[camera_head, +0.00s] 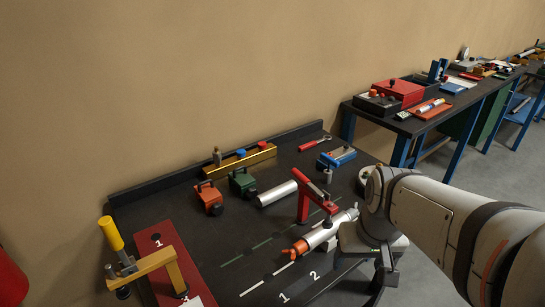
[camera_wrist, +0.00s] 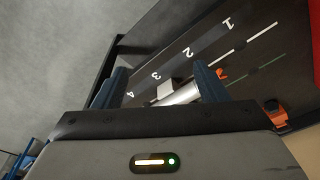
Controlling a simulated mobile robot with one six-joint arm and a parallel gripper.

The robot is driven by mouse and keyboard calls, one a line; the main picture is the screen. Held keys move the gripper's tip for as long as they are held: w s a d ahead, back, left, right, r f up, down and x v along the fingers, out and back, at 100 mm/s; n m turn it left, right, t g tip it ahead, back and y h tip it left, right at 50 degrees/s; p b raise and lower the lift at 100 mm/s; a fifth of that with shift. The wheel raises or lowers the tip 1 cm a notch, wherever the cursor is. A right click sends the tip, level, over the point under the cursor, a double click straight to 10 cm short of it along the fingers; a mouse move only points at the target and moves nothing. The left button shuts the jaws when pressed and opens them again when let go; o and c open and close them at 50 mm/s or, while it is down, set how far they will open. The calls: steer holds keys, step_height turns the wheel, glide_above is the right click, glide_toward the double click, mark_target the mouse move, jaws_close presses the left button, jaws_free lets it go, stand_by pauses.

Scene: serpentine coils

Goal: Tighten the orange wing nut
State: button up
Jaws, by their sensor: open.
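The orange wing nut (camera_head: 299,247) is at the near-left end of a silver cylinder (camera_head: 322,235) lying on the black bench. In the wrist view a small orange part that looks like the wing nut (camera_wrist: 221,74) shows beyond the right finger, near a silver cylinder (camera_wrist: 184,94). My gripper (camera_wrist: 162,80) is open, with its two dark blue fingers apart and nothing held between them. It is apart from the wing nut. In the head view my wrist is right of the cylinder, and the fingers cannot be made out clearly.
Another silver cylinder (camera_head: 277,194), orange (camera_head: 209,198) and green (camera_head: 243,183) blocks, and a yellow-handled clamp (camera_head: 150,265) on a red plate (camera_head: 152,238) stand nearby. Numbers mark the bench front.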

step_height(320, 180, up, 5)
steer(key=w+a+m+p, duration=0.1)
steer(key=w+p, duration=0.1)
steer(key=p, duration=0.2)
steer(key=m+g, duration=0.2)
steer(key=m, duration=0.7)
glide_above(293, 250)
steer(key=f, duration=0.8)
steer(key=shift+w+a+f, duration=0.15)
steer(key=shift+w+f, duration=0.05)
steer(key=shift+a+f, duration=0.15)
steer(key=shift+f, duration=0.1)
steer(key=shift+m, duration=0.3)
steer(key=f, duration=0.7)
steer(key=shift+s+d+f+p, duration=0.2)
steer(key=shift+f+p, duration=0.1)
steer(key=shift+p, duration=0.1)
steer(key=shift+c, duration=0.3)
